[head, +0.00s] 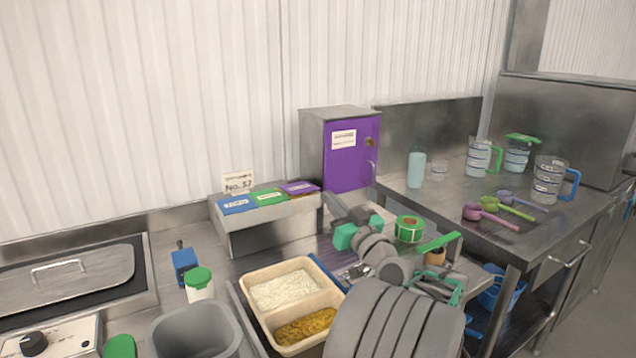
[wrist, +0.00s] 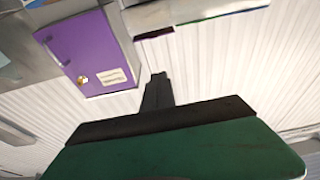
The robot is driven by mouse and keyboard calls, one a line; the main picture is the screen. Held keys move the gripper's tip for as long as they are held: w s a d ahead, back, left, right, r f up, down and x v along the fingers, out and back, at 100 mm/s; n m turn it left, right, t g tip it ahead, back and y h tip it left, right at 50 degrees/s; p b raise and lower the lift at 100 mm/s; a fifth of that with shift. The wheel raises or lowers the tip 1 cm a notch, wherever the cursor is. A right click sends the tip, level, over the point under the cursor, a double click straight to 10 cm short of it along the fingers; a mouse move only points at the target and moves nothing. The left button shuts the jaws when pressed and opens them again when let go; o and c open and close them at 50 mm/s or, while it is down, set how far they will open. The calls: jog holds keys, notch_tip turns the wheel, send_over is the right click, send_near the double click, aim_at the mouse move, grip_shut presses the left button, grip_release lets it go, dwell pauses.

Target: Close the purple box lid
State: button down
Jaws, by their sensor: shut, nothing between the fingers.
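A row of three boxes with blue, green and purple lids sits on a metal stand. The purple lid (head: 299,187) is at the right end of the row; it looks nearly flat, and I cannot tell whether it is fully shut. A dark purple edge (wrist: 155,33) in the wrist view may belong to it. My gripper (head: 327,202) is shut and empty, just right of the purple-lidded box at the stand's right end. Its dark tip also shows in the wrist view (wrist: 156,82). Whether it touches the lid cannot be told.
A grey cabinet with a purple door (head: 352,155) stands behind and to the right of the stand (head: 270,222). A two-part tray (head: 262,318) with white and yellow grain is in front. A green tape roll (head: 409,229) lies right of my arm. Measuring jugs stand on the right table.

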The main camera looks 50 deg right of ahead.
aim_at(300, 188)
jog(key=p+x, duration=0.2)
jog(key=x, duration=0.8)
jog(key=f, duration=0.3)
jog(key=shift+s+f, duration=0.2)
jog(key=shift+f, duration=0.2)
